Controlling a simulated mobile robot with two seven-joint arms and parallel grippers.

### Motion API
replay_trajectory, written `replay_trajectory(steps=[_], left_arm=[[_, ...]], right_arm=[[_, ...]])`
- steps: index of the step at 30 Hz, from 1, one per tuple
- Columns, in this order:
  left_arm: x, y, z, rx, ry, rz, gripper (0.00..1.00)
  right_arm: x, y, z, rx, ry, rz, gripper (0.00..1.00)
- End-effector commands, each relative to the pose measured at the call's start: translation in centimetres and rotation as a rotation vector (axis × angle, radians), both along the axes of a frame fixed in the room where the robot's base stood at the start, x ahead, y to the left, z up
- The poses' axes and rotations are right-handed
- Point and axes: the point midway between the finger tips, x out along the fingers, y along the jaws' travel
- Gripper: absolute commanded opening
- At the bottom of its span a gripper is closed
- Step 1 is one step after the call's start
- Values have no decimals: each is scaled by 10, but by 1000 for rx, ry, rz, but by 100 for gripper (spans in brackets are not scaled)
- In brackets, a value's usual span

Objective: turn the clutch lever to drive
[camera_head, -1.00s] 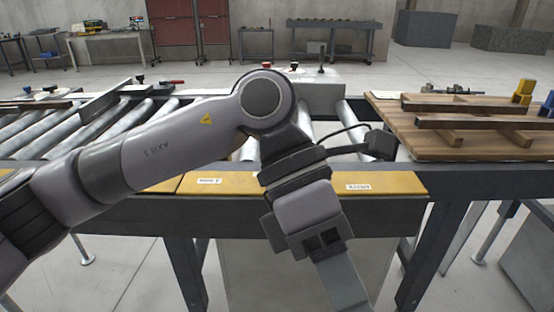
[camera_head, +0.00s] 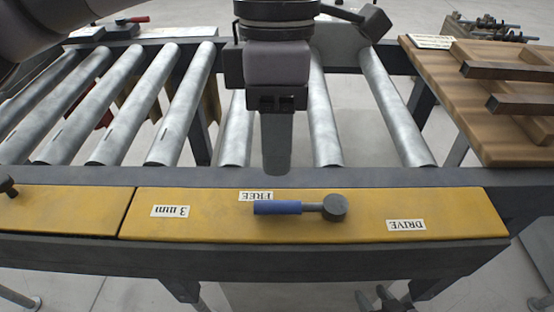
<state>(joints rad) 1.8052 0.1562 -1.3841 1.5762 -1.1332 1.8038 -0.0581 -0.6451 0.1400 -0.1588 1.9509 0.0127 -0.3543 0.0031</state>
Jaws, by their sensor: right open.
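The clutch lever (camera_head: 279,208) has a blue grip and a grey round pivot (camera_head: 335,207) at its right end. It lies over the yellow panel, its grip pointing left, away from the DRIVE label (camera_head: 405,225). The upside-down FREE label (camera_head: 256,196) sits just behind the grip and is partly covered by it. My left gripper (camera_head: 277,165) points down behind the lever, apart from it in the picture. Its fingers show edge-on, so their gap is hidden. My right gripper (camera_head: 382,297) shows only its dark fingertips at the bottom edge, open, in front of the bench.
A wooden board (camera_head: 455,105) with dark-edged bars is at the right.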

Motion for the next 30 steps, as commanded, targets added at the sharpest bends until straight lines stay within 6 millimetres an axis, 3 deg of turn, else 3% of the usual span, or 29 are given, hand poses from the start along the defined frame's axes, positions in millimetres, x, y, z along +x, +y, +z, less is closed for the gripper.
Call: replay_trajectory(steps=[15, 25, 26, 28, 30], left_arm=[[-13, 0, -64, 0, 2, 1, 29], [-14, 0, -69, -1, 1, 0, 29], [-14, 0, -69, -1, 1, 0, 23], [-14, 0, -69, -1, 1, 0, 0], [-14, 0, -69, -1, 1, 0, 0]], right_arm=[[-4, 0, 1, 0, 8, 0, 43], [-3, 0, 1, 0, 8, 0, 43], [-3, 0, 1, 0, 8, 0, 43], [-3, 0, 1, 0, 7, 0, 43], [-3, 0, 1, 0, 7, 0, 43]])
